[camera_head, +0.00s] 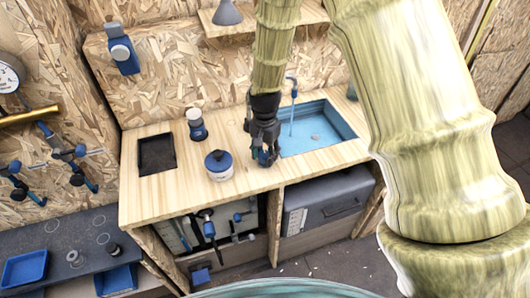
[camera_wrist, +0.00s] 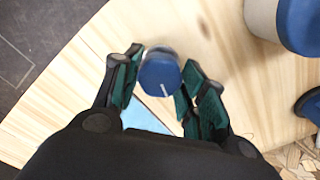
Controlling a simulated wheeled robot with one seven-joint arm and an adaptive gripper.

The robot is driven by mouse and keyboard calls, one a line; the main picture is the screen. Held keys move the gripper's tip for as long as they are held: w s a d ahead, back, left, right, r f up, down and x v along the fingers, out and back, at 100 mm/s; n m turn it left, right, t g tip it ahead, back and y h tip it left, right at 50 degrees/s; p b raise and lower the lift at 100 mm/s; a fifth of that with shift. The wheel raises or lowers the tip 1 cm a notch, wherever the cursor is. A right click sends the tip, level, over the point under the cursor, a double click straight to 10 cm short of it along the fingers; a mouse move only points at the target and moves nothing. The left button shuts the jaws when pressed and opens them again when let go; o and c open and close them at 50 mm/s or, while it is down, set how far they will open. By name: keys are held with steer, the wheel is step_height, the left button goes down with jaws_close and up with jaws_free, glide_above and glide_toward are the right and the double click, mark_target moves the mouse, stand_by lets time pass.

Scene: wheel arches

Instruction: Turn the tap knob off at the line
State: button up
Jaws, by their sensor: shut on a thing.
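The tap knob (camera_wrist: 160,75) is a round blue cap with a white line on its face, seen in the wrist view between my fingers. The line points down and slightly right in that view. My gripper (camera_wrist: 157,86) is shut on the knob, one green-padded finger on each side. In the head view my gripper (camera_head: 265,153) is low over the wooden counter, left of the sink, and mostly hides the knob. The blue tap spout (camera_head: 292,92) rises at the back of the blue sink (camera_head: 338,122). No off mark is clear to me.
A white jar with a blue lid (camera_head: 219,168) stands close left of my gripper, with a white-topped blue container (camera_head: 196,125) behind it. A black inset (camera_head: 156,155) is at the counter's left.

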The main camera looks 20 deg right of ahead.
mark_target(266, 154)
steer(key=shift+n, duration=1.1)
steer(key=o, duration=1)
steer(key=shift+r, duration=0.1)
step_height(266, 154, up, 12)
steer(key=shift+f, duration=0.1)
steer(key=shift+d, duration=0.1)
